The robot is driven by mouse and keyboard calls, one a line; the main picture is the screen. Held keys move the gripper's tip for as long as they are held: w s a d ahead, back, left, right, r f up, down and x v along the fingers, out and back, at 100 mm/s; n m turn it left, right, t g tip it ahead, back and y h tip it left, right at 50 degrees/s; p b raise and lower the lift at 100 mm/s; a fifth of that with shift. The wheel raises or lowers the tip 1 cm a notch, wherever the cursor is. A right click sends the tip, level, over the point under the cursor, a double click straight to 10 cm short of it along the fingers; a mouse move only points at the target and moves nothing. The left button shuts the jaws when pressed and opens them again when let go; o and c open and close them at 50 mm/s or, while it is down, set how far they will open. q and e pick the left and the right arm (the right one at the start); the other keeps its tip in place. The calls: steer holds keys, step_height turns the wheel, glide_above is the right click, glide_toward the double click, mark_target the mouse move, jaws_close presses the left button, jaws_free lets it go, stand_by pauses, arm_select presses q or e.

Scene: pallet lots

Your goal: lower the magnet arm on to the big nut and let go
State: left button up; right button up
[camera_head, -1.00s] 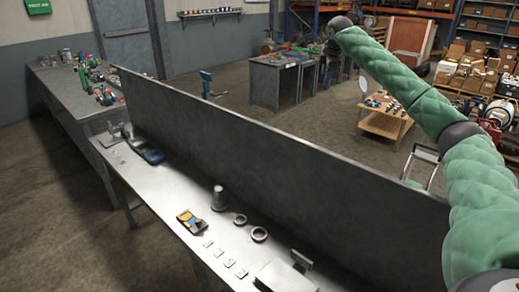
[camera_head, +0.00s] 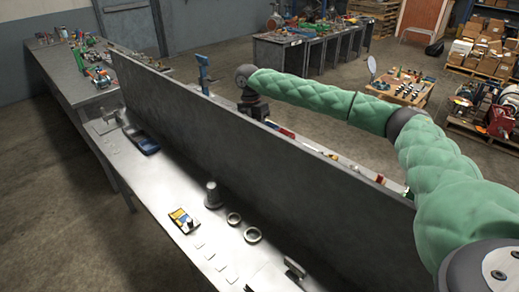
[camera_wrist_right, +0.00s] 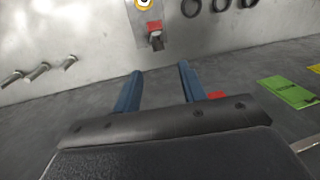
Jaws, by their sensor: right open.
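My right gripper (camera_wrist_right: 160,72) is open, with two blue fingers apart and nothing between them. In the head view its fingers are hidden; the dark wrist (camera_head: 254,106) is just behind the upright grey panel (camera_head: 240,135). Past the fingertips in the wrist view is a small part with a red top and dark end (camera_wrist_right: 155,36), apart from the fingers; I cannot tell whether it is the magnet arm. Dark rings (camera_wrist_right: 191,7) show at the top edge. In the head view a larger ring (camera_head: 252,234) and a smaller ring (camera_head: 233,218) lie on the bench; I cannot tell which is the big nut. My left gripper is out of view.
On the bench stand a grey stepped post (camera_head: 212,194) and a yellow and blue item (camera_head: 183,220). The tall panel divides the two sides.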

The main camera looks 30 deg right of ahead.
arm_select(q)
step_height(320, 180, down, 8)
steer(key=s+a+p, duration=0.2)
steer(key=p, duration=0.1)
steer(key=shift+s+a+r+t, duration=0.2)
steer(key=shift+a+t, duration=0.1)
arm_select(e)
steer(key=f, duration=0.3)
steer(key=s+f, duration=0.1)
steer(key=f, duration=0.5)
steer(key=shift+s+d+f, duration=0.2)
steer(key=shift+d, duration=0.05)
steer(key=shift+c, duration=0.3)
jaws_close()
